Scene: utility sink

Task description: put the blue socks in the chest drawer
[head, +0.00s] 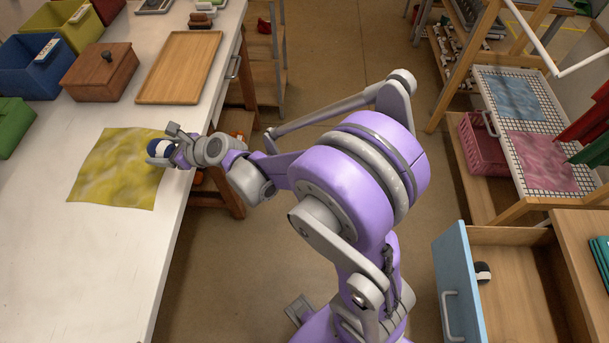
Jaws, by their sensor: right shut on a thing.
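A rolled dark-blue and white pair of socks (159,148) is at the right edge of a yellow cloth on the white table. My right gripper (168,151) reaches over the table's edge from the right and is shut on these socks; its fingers partly cover them. The chest drawer (515,262), with a light-blue front and grey handle, is pulled open at the lower right. Inside it, near the front, lies a small dark and white rolled item (482,272), perhaps another pair of socks. My left gripper is not in view.
The yellow cloth (105,178) lies flat. A wooden tray (182,68), brown lidded box (100,72) and coloured bins stand farther back on the table. A drying rack (525,125) with cloths stands at right above a pink basket (482,150). Open floor separates table and drawer.

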